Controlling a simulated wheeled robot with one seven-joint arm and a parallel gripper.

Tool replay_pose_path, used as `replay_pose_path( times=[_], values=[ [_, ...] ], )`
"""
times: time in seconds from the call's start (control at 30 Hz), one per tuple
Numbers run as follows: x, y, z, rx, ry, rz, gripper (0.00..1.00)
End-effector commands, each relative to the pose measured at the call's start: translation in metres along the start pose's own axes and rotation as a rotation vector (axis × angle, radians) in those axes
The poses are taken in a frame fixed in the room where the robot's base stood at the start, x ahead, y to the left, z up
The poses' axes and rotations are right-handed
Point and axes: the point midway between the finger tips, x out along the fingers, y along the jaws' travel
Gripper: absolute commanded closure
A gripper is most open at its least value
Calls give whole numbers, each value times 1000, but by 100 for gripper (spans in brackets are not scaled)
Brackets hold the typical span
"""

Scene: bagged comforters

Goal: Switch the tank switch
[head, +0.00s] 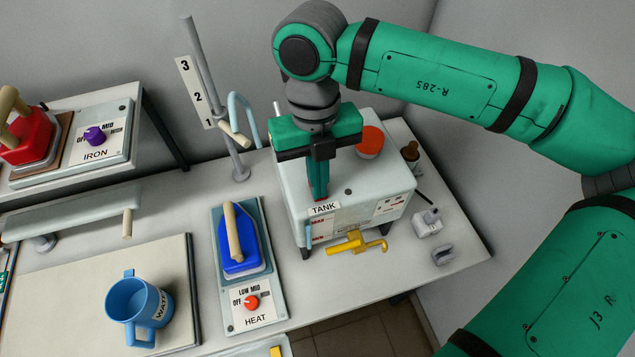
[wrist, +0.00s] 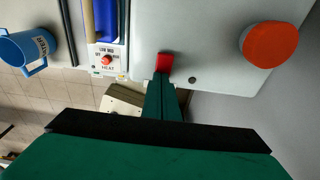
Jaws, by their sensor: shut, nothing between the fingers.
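The tank (head: 350,196) is a pale box with a TANK label on its front edge. It also fills the upper middle of the wrist view (wrist: 205,30). My gripper (head: 319,196) is shut and empty, pointing down at the tank top just behind the label. A small red piece, seemingly the tank switch (wrist: 164,62), shows right at the fingertips (wrist: 162,78) in the wrist view. The fingers hide most of it in the head view. I cannot tell whether they touch it or which way it is set.
An orange-red round cap (head: 370,141) stands on the tank behind my gripper. A yellow tap (head: 354,245) sticks out in front. A blue iron (head: 238,247) on a HEAT panel is to the left, with a blue mug (head: 130,310) beyond. Small bottles stand right.

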Motion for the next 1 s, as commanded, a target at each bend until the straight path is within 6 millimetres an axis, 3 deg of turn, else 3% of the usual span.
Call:
replay_pose_path(
  times=[0.07,0.63,1.0],
  values=[
    [9,-2,-1,0,15,-2,100],
    [-38,-2,0,2,14,-5,100],
    [-44,-1,0,2,14,-4,100]
  ],
)
